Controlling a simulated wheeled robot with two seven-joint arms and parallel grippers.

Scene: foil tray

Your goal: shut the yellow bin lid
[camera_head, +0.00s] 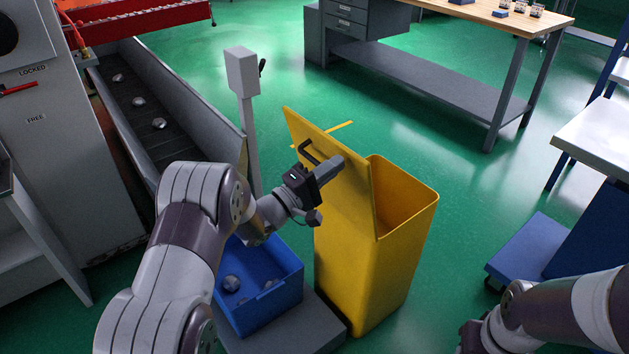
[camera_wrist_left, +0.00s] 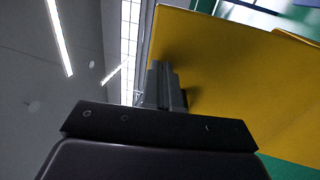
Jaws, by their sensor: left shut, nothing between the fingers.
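The yellow bin (camera_head: 385,275) stands on the green floor right of centre in the head view, its opening partly showing. Its yellow lid (camera_head: 325,141) is open and stands steeply tilted at the left side of the opening. In the left wrist view the fingers (camera_wrist_left: 166,88) are close against the yellow lid (camera_wrist_left: 235,80); contact is unclear. My right gripper (camera_head: 483,337) is partly visible at the bottom edge.
A blue crate (camera_head: 262,302) with metal pieces sits on a grey platform left of the bin. A grey post (camera_head: 246,110) and a conveyor (camera_head: 150,115) are behind it. A blue cart (camera_head: 530,250) is at right. Green floor is clear between bin and workbench (camera_head: 430,85).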

